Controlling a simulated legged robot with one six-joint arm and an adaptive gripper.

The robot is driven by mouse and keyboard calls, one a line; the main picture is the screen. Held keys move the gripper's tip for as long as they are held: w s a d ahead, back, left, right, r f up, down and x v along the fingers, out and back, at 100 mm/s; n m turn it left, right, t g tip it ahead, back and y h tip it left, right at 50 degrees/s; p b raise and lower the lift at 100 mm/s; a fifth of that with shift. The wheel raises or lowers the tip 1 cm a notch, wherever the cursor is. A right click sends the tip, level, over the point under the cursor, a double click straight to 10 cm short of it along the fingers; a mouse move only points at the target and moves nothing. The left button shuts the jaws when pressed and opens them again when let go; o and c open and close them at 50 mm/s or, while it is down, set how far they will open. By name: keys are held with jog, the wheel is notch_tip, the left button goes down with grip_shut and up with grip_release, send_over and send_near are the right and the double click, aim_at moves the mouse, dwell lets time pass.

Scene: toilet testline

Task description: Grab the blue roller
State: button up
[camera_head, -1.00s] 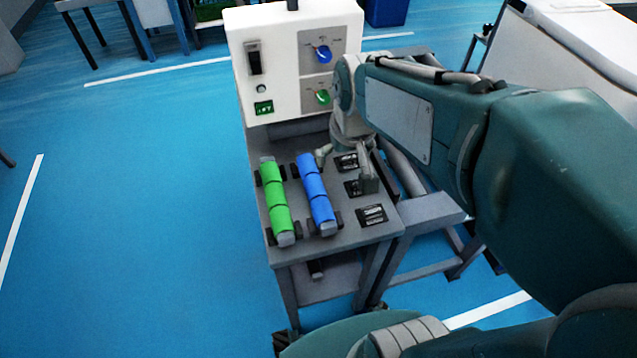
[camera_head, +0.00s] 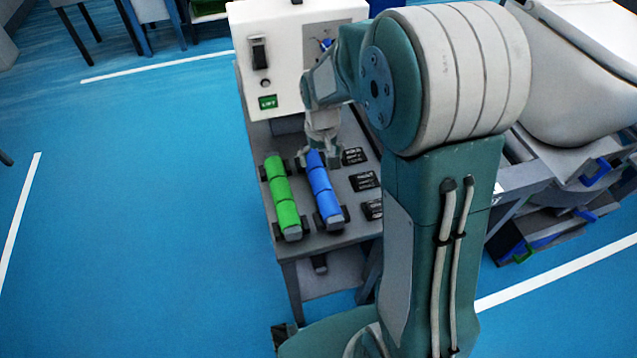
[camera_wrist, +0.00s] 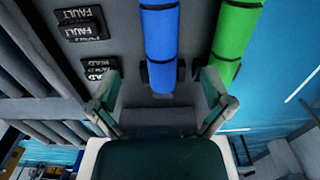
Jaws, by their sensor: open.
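The blue roller (camera_head: 323,190) lies in dark holders on the grey table, to the right of the green roller (camera_head: 281,192) in the head view. My gripper (camera_head: 318,158) is by the far end of the blue roller, close to the white control panel. In the wrist view my gripper (camera_wrist: 158,90) is open, with its fingers spread on either side of the blue roller's end (camera_wrist: 161,45). The green roller (camera_wrist: 235,35) is just outside the right finger. Whether any finger touches a roller cannot be told.
The white panel (camera_head: 287,60) with a switch stands at the table's far edge. Blue floor (camera_head: 150,200) left of the table is free.

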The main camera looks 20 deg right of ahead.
aim_at(320, 178)
jog(key=f, duration=0.4)
jog(key=shift+d+f, duration=0.2)
jog(key=shift+d, duration=0.15)
jog(key=f, duration=0.3)
jog(key=a+f, duration=0.1)
jog(key=f, duration=0.1)
jog(key=shift+w, duration=0.2)
jog(key=shift+d, duration=0.15)
jog(key=c, duration=1.3)
